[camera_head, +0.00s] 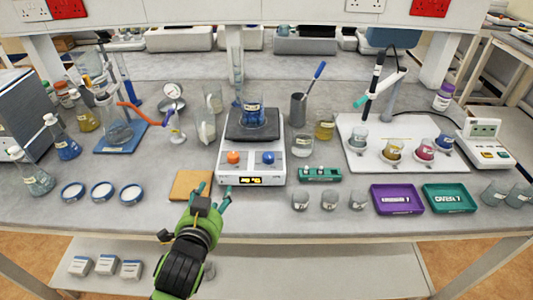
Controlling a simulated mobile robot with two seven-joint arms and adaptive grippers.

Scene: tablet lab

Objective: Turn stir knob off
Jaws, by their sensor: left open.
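A white hotplate stirrer (251,146) stands in the middle of the bench, with a beaker of blue liquid (253,115) on its dark top plate. Its front has an orange knob (233,157) on the left, a blue knob (268,158) on the right and a small lit display (251,181) below. I cannot read which knob is for stirring. My left gripper (212,191) is open and empty at the bench's front edge, below and left of the orange knob and apart from it. My right gripper is out of view.
A tan square pad (191,185) lies just behind my left gripper. A green rack (320,174) and small beakers (329,199) stand right of the stirrer. A purple tray (397,211) and a green tray (449,210) lie farther right. Glassware crowds the left side.

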